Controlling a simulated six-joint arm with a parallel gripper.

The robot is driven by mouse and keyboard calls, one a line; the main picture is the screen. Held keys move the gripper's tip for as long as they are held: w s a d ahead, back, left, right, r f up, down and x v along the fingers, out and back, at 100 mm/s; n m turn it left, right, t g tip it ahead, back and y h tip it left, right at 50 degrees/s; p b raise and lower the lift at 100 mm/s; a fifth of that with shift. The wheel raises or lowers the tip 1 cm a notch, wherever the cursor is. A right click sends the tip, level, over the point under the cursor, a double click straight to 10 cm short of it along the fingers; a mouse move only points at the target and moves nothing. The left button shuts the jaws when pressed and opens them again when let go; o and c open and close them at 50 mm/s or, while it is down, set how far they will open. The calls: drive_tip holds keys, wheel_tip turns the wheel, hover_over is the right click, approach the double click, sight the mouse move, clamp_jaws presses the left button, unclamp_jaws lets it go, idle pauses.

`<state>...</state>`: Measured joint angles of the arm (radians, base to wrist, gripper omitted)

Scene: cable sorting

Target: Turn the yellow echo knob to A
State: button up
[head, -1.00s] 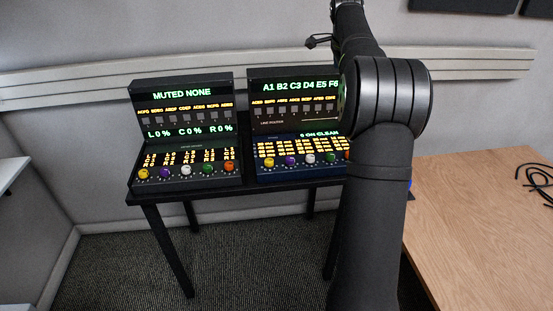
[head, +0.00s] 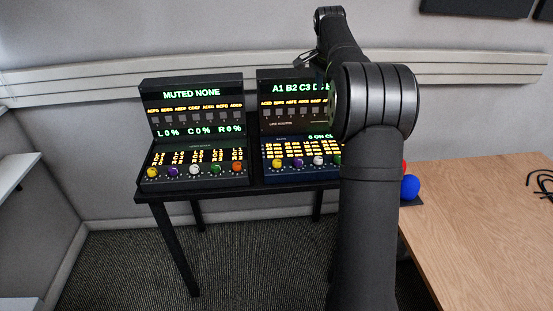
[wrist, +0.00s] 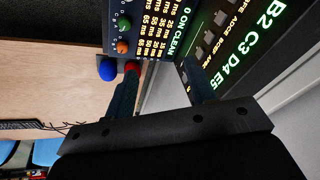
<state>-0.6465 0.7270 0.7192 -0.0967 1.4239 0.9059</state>
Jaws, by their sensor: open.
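Two dark consoles stand side by side, each with a row of coloured knobs. The right console (head: 268,78) has a yellow knob (head: 277,163) at the left end of its row; the left console (head: 190,83) has another yellow knob (head: 152,172). Knob labels and pointer directions are too small to read. The wrist view shows millisecond figures on the right console's panel, with a green knob (wrist: 124,24) and an orange knob (wrist: 122,46); its yellow knob is out of that view. My gripper (wrist: 160,82) is open and empty, apart from the knobs.
The consoles stand on a black table (head: 215,193) against the wall. A blue ball (head: 410,187) and a partly hidden red one (head: 404,165) sit to their right, by a wooden desk (head: 480,225) with black cables. My arm hides the right console's right side.

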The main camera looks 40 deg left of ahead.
drive_tip(key=s+a+f+n+g, duration=0.1)
drive_tip(key=s+a+f+n, duration=0.3)
drive_tip(key=s+a+n, duration=0.3)
drive_tip(key=n+g+h, duration=0.1)
drive_tip(key=n, duration=0.7)
approach(277, 161)
drive_tip(key=f, duration=0.5)
drive_tip(key=w+f, duration=0.1)
drive_tip(key=f, duration=0.2)
drive_tip(key=shift+a+f, duration=0.15)
drive_tip(key=shift+f, duration=0.2)
drive_tip(key=c, duration=1)
